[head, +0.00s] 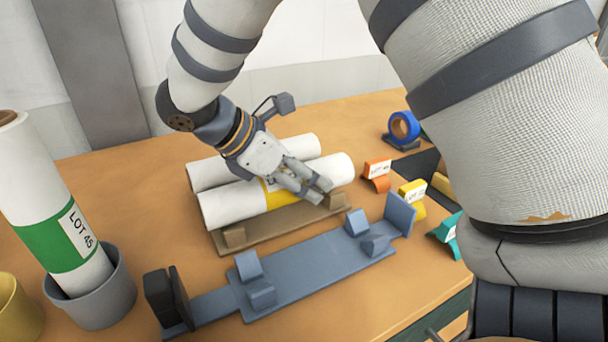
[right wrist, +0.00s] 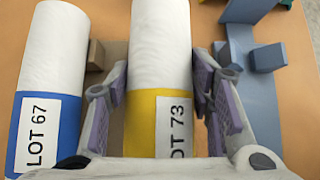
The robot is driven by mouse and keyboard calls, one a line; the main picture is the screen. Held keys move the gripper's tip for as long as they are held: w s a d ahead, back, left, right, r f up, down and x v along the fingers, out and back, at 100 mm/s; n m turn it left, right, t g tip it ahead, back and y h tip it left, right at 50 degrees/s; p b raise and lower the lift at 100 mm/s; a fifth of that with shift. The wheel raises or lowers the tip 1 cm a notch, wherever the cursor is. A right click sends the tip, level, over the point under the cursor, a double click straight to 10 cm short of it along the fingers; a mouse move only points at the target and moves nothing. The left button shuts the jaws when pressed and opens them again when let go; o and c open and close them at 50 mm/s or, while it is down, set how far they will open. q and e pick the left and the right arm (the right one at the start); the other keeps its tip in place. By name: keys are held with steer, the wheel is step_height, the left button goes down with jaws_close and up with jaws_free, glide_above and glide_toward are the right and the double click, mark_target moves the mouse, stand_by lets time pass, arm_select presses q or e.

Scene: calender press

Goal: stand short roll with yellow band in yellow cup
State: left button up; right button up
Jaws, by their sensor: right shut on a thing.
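The white roll with the yellow band (head: 225,204) lies on its side on a brown rack. In the right wrist view the yellow-band roll (right wrist: 160,60) carries a LOT 73 label. My right gripper (head: 304,190) is shut on this roll, with one finger on each side of it (right wrist: 163,100). The yellow cup (head: 18,312) stands at the lower left edge of the head view, partly cut off, well away from the gripper. My left gripper is not in view.
A blue-band roll, LOT 67 (right wrist: 45,60), lies parallel beside the held one. A green-band roll (head: 50,210) stands tilted in a grey cup (head: 105,300). A blue-grey stand (head: 320,262) lies in front of the brown rack (head: 270,228). Blue tape (head: 404,127) and small coloured tags are right.

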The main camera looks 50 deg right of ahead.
mark_target(255, 182)
steer(key=shift+f, duration=0.4)
steer(key=o, duration=1.4)
steer(key=shift+c, duration=0.2)
steer(key=v, duration=1.2)
steer(key=shift+r, duration=0.45)
steer(key=shift+f, duration=0.1)
